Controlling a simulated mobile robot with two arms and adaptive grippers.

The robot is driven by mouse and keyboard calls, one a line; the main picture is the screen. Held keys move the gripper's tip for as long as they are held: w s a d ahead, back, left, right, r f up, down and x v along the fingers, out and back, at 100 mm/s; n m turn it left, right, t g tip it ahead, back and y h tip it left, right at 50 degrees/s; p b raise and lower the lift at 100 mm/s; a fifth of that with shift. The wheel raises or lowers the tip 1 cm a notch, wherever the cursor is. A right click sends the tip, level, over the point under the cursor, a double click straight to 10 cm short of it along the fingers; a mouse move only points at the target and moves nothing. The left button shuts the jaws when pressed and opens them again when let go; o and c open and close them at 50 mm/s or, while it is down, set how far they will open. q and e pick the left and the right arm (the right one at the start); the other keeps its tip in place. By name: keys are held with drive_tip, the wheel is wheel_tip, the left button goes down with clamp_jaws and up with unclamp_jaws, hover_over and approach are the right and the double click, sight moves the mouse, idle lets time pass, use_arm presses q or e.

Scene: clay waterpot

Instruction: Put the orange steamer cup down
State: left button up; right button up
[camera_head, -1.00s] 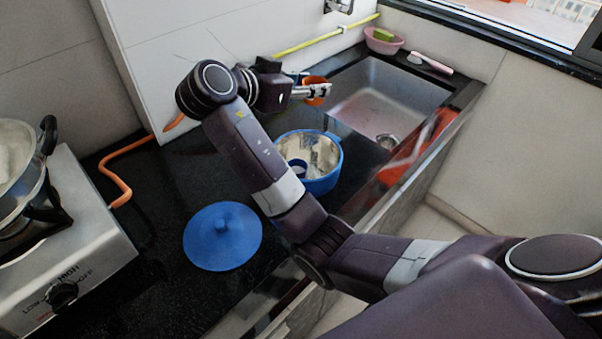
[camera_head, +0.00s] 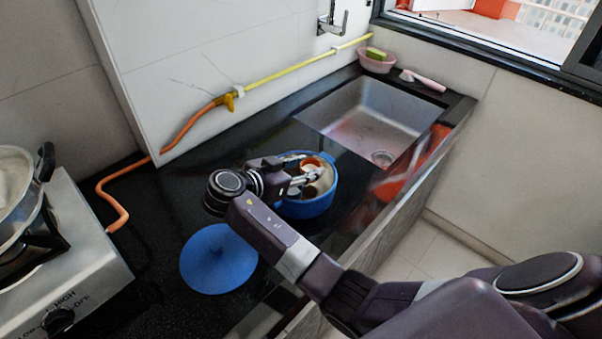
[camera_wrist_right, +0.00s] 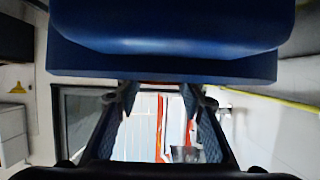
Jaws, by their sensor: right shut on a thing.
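The orange steamer cup (camera_head: 312,162) shows over the mouth of the blue pot (camera_head: 318,207) in the head view. My right gripper (camera_head: 308,180) is shut on the cup, within the pot's outline. I cannot tell how deep the cup sits or whether it touches the pot's inside. In the wrist view my right fingers (camera_wrist_right: 166,100) reach up to a large blue surface (camera_wrist_right: 165,65), which looks like the pot's side. Only a thin orange edge shows there; the rest of the cup is hidden. My left gripper is not in view.
A blue lid (camera_head: 218,262) lies on the black counter, left of the pot. A steel sink (camera_head: 375,115) lies behind and to the right. A stove (camera_head: 70,265) stands at the left. A pink bowl (camera_head: 378,63) stands at the far corner.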

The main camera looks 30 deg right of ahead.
wheel_tip(320, 180, down, 2)
drive_tip(key=shift+f, duration=0.2)
drive_tip(key=shift+f, duration=0.1)
drive_tip(key=shift+f, duration=0.15)
drive_tip(key=o, duration=0.9)
drive_tip(key=shift+o, duration=0.2)
